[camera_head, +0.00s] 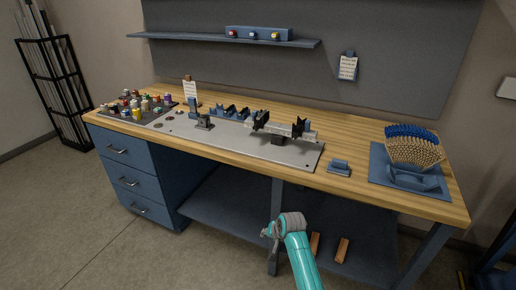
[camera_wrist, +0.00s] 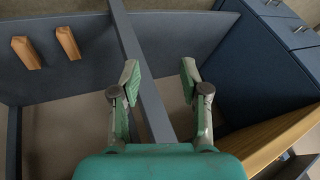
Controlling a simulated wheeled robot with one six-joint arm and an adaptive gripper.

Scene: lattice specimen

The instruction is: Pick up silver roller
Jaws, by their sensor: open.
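I cannot make out a silver roller for certain. A pale, silvery bar-like piece (camera_head: 296,129) shows between black supports on the right part of the grey fixture plate (camera_head: 232,139) on the workbench; it is too small to tell whether it is the roller. My gripper (camera_wrist: 160,76) is open and empty in the wrist view, its two fingers apart. In the head view my arm reaches up from the bottom, and the gripper end is in front of the bench, apart from everything on the bench top. The wrist view shows no roller.
The wooden bench top (camera_head: 353,185) has a tray of coloured spools (camera_head: 137,107) at left and a blue-and-tan bristled piece (camera_head: 414,146) at right. Below are drawers (camera_head: 128,181) and a lower shelf (camera_head: 225,210) with two wooden blocks (camera_wrist: 68,42). A bench leg (camera_wrist: 140,80) appears beyond my fingers.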

